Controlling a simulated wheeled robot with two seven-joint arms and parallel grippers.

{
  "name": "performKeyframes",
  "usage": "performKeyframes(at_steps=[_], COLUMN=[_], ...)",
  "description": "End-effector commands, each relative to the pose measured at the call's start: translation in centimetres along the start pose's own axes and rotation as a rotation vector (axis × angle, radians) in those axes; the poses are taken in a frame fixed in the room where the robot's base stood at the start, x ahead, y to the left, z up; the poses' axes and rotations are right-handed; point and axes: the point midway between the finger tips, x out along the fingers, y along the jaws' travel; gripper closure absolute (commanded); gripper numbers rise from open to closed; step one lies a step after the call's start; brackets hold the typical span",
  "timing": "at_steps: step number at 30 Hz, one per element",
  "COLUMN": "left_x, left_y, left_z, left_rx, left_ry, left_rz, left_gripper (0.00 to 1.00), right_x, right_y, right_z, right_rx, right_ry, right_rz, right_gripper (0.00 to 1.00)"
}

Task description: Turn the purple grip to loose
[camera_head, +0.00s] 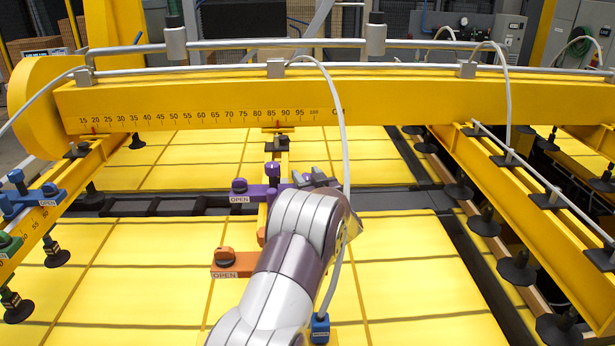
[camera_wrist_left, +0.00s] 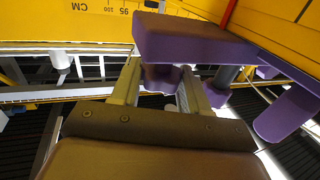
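A purple bracket (camera_head: 256,193) crosses the yellow lifter bar in the head view. A dark purple knob (camera_head: 239,185) with an OPEN label stands at its left end. The bracket's right end is hidden behind my left arm and gripper. My left gripper (camera_head: 317,180) is at that right end. In the left wrist view a purple block (camera_wrist_left: 190,40) fills the upper middle, and a small purple grip (camera_wrist_left: 160,77) shows below it between the fingertips of my left gripper (camera_wrist_left: 162,85). The fingers are apart; whether they touch the grip I cannot tell. My right gripper is out of view.
An orange bracket (camera_head: 238,264) with an OPEN label lies nearer. A blue piece (camera_head: 320,328) is beside my forearm. A pale hose (camera_head: 341,120) hangs down close to my gripper. The yellow scale beam (camera_head: 390,100) crosses above. Blue (camera_head: 35,197) and green (camera_head: 8,245) brackets are at the left.

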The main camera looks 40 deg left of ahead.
Motion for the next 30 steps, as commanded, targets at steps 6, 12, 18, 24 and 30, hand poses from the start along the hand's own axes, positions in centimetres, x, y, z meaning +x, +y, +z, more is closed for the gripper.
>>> performKeyframes(at_steps=[6,12,18,24,30], left_x=[0.0,0.0,0.0,0.0,0.1], left_y=[0.0,0.1,0.1,0.1,0.0], left_z=[0.0,0.0,-0.1,0.0,0.2], left_rx=[-0.001,0.000,0.000,0.000,-0.001], left_ry=[-0.001,-0.002,-0.001,-0.001,-0.001], left_rz=[-0.004,-0.052,-0.177,-0.340,-0.491], left_gripper=[0.85,0.85,0.85,0.85,0.85], right_x=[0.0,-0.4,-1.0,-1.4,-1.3], right_y=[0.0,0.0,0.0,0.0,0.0], right_z=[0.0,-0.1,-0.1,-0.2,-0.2], right_rx=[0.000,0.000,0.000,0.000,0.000], right_ry=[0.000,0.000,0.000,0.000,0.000], right_rz=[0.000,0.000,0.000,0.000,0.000], right_gripper=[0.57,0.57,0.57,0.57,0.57])
